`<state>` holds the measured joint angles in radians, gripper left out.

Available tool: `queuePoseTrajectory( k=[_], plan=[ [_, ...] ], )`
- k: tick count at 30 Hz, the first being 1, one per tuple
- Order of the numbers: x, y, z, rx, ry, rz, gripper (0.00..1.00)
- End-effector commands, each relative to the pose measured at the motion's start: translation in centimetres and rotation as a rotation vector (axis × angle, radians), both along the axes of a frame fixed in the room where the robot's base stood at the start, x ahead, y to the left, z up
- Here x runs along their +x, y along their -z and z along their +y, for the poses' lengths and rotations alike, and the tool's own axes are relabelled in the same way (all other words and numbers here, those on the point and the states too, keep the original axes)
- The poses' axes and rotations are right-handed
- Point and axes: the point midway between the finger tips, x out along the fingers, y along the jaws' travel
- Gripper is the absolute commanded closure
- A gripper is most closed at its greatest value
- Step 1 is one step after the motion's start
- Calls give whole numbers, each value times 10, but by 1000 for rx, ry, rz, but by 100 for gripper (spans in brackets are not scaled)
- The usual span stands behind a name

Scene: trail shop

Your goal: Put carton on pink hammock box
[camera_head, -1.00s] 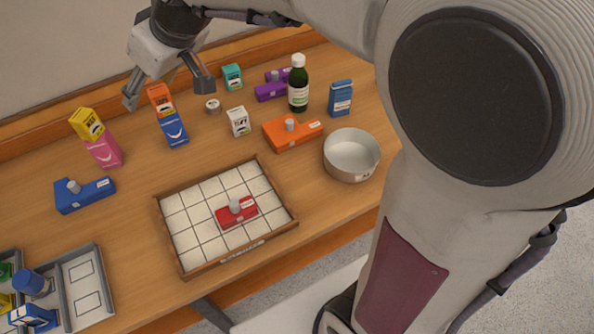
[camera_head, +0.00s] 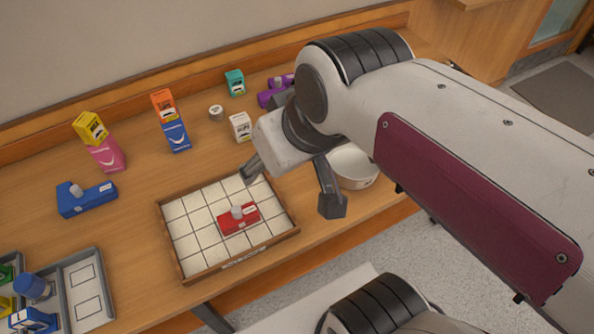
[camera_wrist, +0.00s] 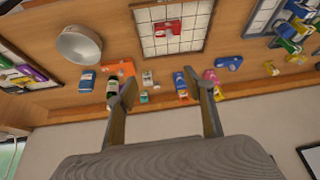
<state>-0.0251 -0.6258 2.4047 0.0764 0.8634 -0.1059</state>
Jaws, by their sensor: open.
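The pink hammock box (camera_head: 107,156) stands at the back left of the table, with a yellow carton (camera_head: 90,129) on top of it. An orange carton (camera_head: 163,103) sits on a blue box (camera_head: 176,136) to its right. A white carton (camera_head: 240,126) and a teal carton (camera_head: 235,83) stand farther right on the table. Which carton is meant is not clear. My gripper (camera_head: 291,190) is open and empty above the right side of the gridded tray, away from the cartons. In the wrist view the pink box (camera_wrist: 209,76) shows near one finger.
A gridded tray (camera_head: 187,270) holds a red device (camera_head: 239,218). A blue device (camera_head: 86,198) lies at left, near grey bins (camera_head: 105,280). A round bowl (camera_head: 355,170) is partly behind my gripper. The wrist view shows a green bottle (camera_wrist: 112,87) and an orange device (camera_wrist: 121,69).

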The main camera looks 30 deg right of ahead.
Motion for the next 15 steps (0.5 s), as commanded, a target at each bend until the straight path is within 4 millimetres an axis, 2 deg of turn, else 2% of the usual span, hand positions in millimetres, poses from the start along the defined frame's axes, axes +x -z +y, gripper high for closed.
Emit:
queuePoseTrajectory(
  k=[3, 6, 15],
  plan=[
    [-21, 9, -11, -11, 48, 3, 48],
    [-33, 14, -17, -18, 78, 8, 48],
    [-42, 20, -23, -25, 104, 11, 48]
  ],
)
